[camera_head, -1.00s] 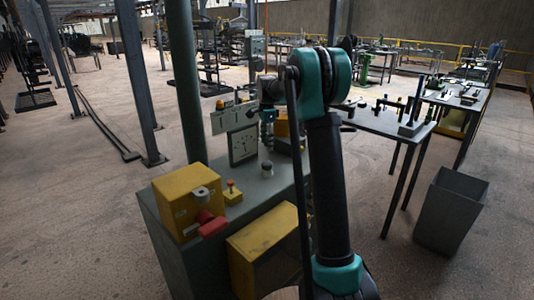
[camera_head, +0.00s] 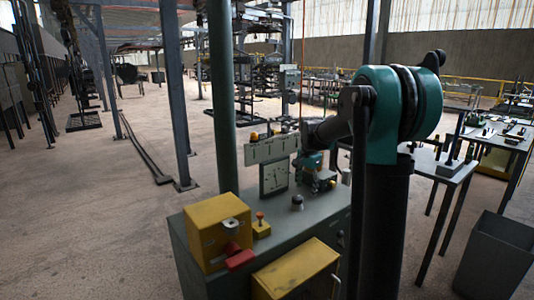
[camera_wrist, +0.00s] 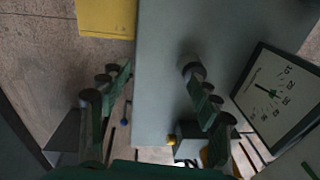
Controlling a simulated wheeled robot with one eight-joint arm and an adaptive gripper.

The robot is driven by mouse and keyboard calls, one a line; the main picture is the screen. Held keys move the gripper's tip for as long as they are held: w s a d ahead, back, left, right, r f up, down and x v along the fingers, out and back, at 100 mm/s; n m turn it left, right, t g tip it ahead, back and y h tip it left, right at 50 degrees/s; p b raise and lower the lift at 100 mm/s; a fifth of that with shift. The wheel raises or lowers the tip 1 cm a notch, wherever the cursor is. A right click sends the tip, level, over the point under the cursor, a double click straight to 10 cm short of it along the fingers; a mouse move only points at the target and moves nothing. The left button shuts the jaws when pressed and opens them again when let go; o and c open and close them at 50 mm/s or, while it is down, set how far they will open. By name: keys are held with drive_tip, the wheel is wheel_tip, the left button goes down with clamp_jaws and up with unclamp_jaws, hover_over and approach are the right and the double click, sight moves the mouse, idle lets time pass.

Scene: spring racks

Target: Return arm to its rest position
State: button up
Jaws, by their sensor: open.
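My arm, teal and black, rises on the right of the head view and bends left over a grey-green machine console (camera_head: 330,212). In the wrist view my gripper (camera_wrist: 157,72) has its two green fingers wide apart, with nothing between them. The console top also fills the middle of the wrist view (camera_wrist: 160,105) behind the fingers. In the head view the gripper end is small and partly hidden among the fittings near the console's back, so contact cannot be told.
A white dial gauge (camera_head: 274,177) stands on the console; it also shows at right in the wrist view (camera_wrist: 280,95). A yellow box (camera_head: 215,228) with a red handle (camera_head: 240,259) is at left. A workbench (camera_head: 450,168) and grey bin (camera_head: 498,258) stand right. Floor at left is open.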

drive_tip(key=s+f+n+t, duration=0.1)
drive_tip(key=s+f+n, duration=0.2)
drive_tip(key=s, duration=0.7)
drive_tip(key=s+d+f+n+t, duration=0.1)
drive_tip(key=s+f+n, duration=0.3)
drive_tip(key=s, duration=0.7)
drive_tip(key=s+d+f+n+t, duration=0.1)
drive_tip(key=s+f+n, duration=0.3)
drive_tip(key=s+f, duration=0.3)
drive_tip(key=s, duration=0.3)
drive_tip(key=shift+s+d, duration=0.15)
drive_tip(key=shift+s, duration=0.1)
drive_tip(key=shift+d, duration=0.1)
